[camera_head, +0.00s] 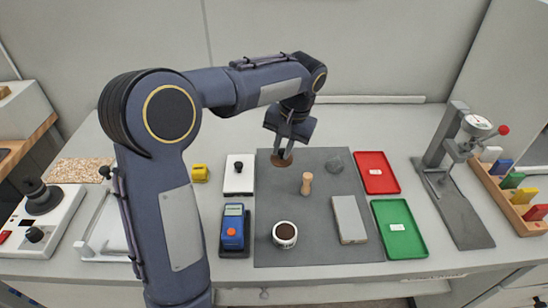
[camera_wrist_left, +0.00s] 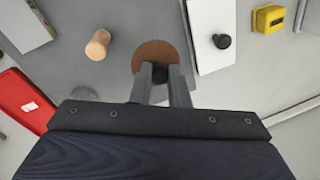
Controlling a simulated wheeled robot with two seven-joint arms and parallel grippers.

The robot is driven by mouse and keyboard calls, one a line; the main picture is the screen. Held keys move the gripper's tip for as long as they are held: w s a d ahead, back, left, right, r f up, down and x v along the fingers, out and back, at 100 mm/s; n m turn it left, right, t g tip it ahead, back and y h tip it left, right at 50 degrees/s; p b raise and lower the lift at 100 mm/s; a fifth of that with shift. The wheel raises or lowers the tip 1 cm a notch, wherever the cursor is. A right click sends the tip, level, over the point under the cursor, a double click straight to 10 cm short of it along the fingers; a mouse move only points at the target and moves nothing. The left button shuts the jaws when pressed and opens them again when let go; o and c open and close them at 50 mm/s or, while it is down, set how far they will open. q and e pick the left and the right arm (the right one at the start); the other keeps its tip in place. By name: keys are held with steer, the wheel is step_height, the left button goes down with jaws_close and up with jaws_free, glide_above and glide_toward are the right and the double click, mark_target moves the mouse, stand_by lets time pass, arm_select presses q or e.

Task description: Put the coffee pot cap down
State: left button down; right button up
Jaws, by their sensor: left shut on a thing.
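The coffee pot cap looks like a round brown disc (camera_head: 279,161) with a dark knob, over the back left part of the dark grey mat (camera_head: 330,215). My left gripper (camera_head: 284,148) reaches down from above and is shut on the cap's knob. In the left wrist view the cap (camera_wrist_left: 152,50) shows at the fingertips (camera_wrist_left: 160,74), with the knob between them. I cannot tell whether the cap touches the mat. My right gripper is not in view.
A wooden peg (camera_head: 306,184), a glass piece (camera_head: 335,164), a white cup with brown contents (camera_head: 285,235) and a grey block (camera_head: 349,219) are on the mat. Red (camera_head: 376,173) and green (camera_head: 399,229) trays are right; a white plate with a black knob (camera_head: 239,175) is left.

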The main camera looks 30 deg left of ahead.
arm_select(q)
steer(key=w+a+f, duration=0.1)
steer(key=f, duration=0.1)
steer(key=w+a+f, duration=0.1)
steer(key=a+f, duration=0.1)
steer(key=w+a+f, duration=0.1)
steer(key=f, duration=0.1)
steer(key=shift+w+a+p, duration=0.35)
steer(key=shift+w+p, duration=0.05)
steer(key=shift+w+a+f, duration=0.1)
steer(key=shift+w+f, duration=0.05)
steer(key=shift+f, duration=1.65)
steer(key=shift+f, duration=0.25)
steer(key=c, duration=1.4)
jaws_free()
steer(key=shift+r, duration=0.1)
